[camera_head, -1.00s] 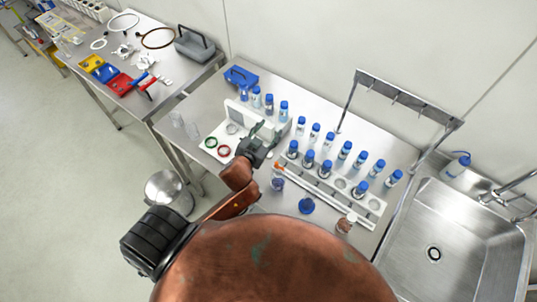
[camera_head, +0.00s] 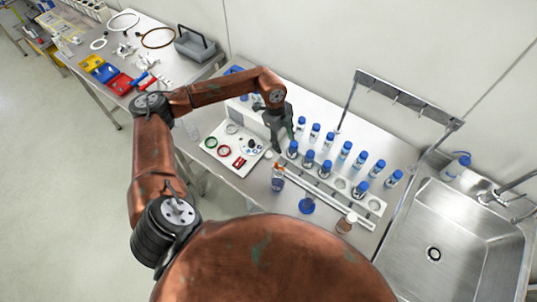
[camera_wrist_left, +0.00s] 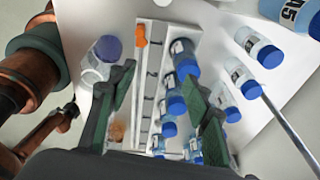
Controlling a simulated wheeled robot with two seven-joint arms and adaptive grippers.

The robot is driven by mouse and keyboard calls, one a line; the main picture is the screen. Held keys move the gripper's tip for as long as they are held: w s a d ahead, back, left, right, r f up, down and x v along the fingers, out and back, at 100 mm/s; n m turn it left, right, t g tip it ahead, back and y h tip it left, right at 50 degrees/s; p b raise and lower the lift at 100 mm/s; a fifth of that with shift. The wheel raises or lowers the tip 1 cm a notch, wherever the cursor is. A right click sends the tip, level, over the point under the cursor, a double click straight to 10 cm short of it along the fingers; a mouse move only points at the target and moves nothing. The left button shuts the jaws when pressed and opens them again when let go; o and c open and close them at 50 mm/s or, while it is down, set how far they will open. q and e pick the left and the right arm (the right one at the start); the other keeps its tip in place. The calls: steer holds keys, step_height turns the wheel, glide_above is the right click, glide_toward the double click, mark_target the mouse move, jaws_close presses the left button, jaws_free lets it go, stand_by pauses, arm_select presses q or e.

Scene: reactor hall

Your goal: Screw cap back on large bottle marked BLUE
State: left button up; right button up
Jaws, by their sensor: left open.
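My left gripper (camera_head: 277,136) points down beside the left end of the bottle rack. In the left wrist view its fingers (camera_wrist_left: 160,80) are apart, with nothing gripped between them; the numbered rack shows beyond. A round blue-topped item (camera_head: 306,205) stands in front of the rack; I cannot tell whether it is a cap or a capped bottle. A clear container with a dark blue part (camera_head: 278,184) stands near the rack's left end; a similar one shows in the left wrist view (camera_wrist_left: 98,65). No BLUE label is readable. My right gripper is out of view.
Several blue-capped bottles (camera_head: 345,150) stand in and behind the white rack (camera_head: 375,205). A white panel with rings and small parts (camera_head: 228,142) lies left of the gripper. A brown jar (camera_head: 346,224) stands front right. A sink (camera_head: 470,235) and metal frame (camera_head: 408,97) are right.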

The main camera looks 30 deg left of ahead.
arm_select(q)
steer(key=a+r+n+y, duration=0.1)
steer(key=a+y, duration=0.1)
steer(key=a, duration=0.5)
steer(key=shift+w+r, duration=0.15)
steer(key=p, duration=0.2)
glide_above(269, 154)
step_height(269, 154, down, 11)
steer(key=shift+r, duration=0.2)
step_height(269, 154, down, 5)
steer(key=shift+p, duration=0.55)
steer(key=shift+c, duration=0.3)
steer(key=c, duration=0.7)
